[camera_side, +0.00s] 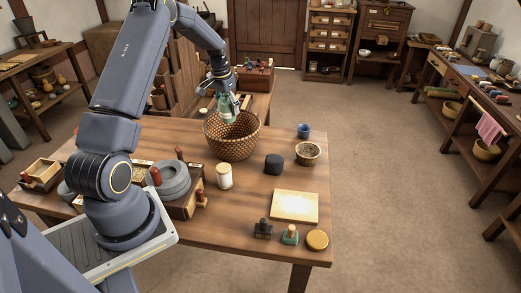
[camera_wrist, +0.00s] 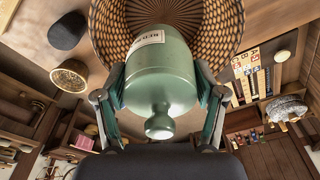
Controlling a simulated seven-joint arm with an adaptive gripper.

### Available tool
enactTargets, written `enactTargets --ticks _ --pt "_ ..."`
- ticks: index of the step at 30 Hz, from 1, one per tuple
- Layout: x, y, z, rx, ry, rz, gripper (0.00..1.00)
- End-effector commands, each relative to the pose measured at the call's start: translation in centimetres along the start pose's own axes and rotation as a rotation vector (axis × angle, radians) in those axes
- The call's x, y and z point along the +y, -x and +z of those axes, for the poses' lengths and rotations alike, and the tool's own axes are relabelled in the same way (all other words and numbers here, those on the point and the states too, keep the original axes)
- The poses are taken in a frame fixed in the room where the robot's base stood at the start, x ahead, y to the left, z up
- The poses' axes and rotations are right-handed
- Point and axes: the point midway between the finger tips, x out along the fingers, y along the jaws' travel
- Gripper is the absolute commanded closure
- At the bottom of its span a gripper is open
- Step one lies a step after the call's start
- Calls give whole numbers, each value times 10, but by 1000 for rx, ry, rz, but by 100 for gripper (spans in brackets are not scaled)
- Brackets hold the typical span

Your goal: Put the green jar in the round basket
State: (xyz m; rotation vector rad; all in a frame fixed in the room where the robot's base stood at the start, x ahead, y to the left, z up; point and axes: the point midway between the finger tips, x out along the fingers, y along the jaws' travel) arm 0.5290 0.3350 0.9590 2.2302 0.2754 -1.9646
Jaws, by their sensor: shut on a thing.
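The green jar (camera_side: 229,105) hangs in my gripper (camera_side: 227,96) over the round basket (camera_side: 232,145), at the basket's far rim. In the wrist view my gripper (camera_wrist: 160,115) has a finger on each side of the green jar (camera_wrist: 160,68), shut on it. The jar has a pale label and a knobbed lid. The round basket (camera_wrist: 103,50) is woven brown wicker and lies beyond the jar in that view. The jar hides much of the basket's inside there, so I cannot tell how far the jar's base is from the basket floor.
Near the basket stand a white jar (camera_side: 224,176), a dark rounded block (camera_side: 274,164), a small basket (camera_side: 307,153) and a blue cup (camera_side: 303,130). A grey quern (camera_side: 170,180) stands left. A pale board (camera_side: 295,206) lies at the front right. Bare wood shows between them.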

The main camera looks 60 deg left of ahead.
Motion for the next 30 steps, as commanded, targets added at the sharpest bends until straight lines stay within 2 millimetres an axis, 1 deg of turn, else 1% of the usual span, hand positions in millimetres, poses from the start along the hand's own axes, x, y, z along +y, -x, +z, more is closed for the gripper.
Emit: enactTargets --ticks 1,6,8,11,16,18,23,28,30 --pt "5 -12 3 -8 -4 7 82" --pt "5 -36 6 -7 -3 6 82" --pt "5 -42 6 -6 -3 6 82" --pt "6 -58 9 -7 -3 6 82" --pt "6 -91 12 -6 -3 6 82" --pt "6 -100 13 -5 -3 5 82" --pt "6 -112 15 -5 -4 5 82" --pt "6 -137 18 -6 -4 6 82" --pt "6 -143 19 -5 -4 5 82"
